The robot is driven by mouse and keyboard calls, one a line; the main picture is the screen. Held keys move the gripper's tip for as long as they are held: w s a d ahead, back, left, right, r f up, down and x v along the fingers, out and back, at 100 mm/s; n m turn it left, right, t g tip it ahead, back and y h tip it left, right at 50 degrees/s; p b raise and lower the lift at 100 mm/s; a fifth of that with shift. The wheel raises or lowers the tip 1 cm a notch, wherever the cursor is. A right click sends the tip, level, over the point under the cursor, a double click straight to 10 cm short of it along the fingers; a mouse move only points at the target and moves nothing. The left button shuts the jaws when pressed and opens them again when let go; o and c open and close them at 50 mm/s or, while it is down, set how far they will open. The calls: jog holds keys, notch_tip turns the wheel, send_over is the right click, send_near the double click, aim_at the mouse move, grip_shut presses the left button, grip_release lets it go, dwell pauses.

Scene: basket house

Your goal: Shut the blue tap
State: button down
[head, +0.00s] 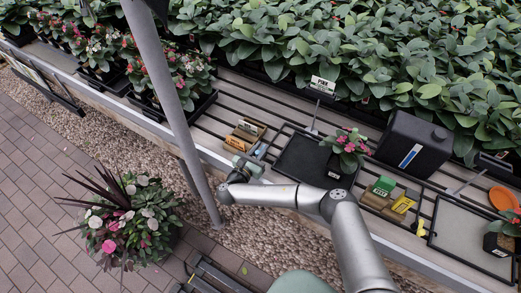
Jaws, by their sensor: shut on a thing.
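My arm reaches left across the front edge of the slatted bench. My gripper (256,158) is at the bench's front edge, small in the head view and partly hidden by my own wrist. A small blue part, which looks like the blue tap (262,151), shows right at the fingertips. My gripper is shut on it, as far as I can tell. The tap's body and the exact angle of its handle are too small and too covered to make out.
Just behind my gripper stands a wooden box (245,133) of small packets. To its right are a black tray (301,158), a pink-flowered pot (348,147) and a black canister (412,144). A grey post (178,100) rises to the left. Leafy plants fill the back.

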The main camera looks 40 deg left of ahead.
dwell(0.4)
jog(key=c, duration=1.3)
grip_release()
jog(key=shift+w, duration=0.1)
jog(key=shift+s, duration=0.2)
